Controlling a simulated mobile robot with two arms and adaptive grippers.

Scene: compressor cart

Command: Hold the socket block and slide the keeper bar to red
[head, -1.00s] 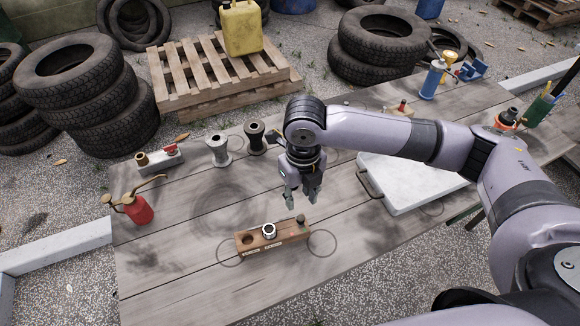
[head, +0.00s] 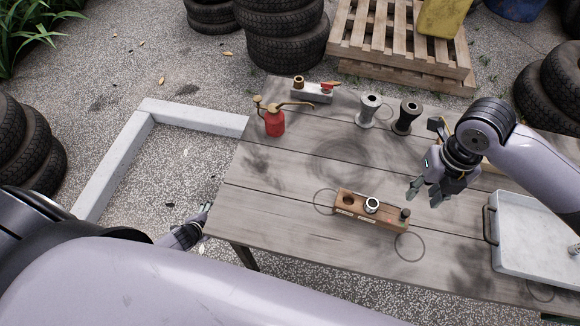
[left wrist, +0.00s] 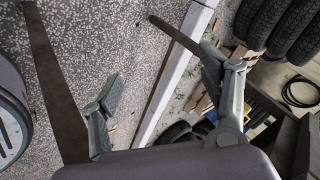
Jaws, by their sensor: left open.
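A wooden block (head: 377,215) with round sockets lies on the table and looks like the socket block. One socket is empty, one holds a silver ring (head: 372,204), and a dark knob (head: 404,214) stands at its right end. I cannot make out the keeper bar or its red mark clearly. My right gripper (head: 424,191) is open and empty above the table, just beyond the knob end, apart from the block. My left gripper (head: 200,221) is low beside the table's left edge, away from the block. In the left wrist view its fingers (left wrist: 160,70) are spread with nothing between them.
Bare boards surround the wooden block.

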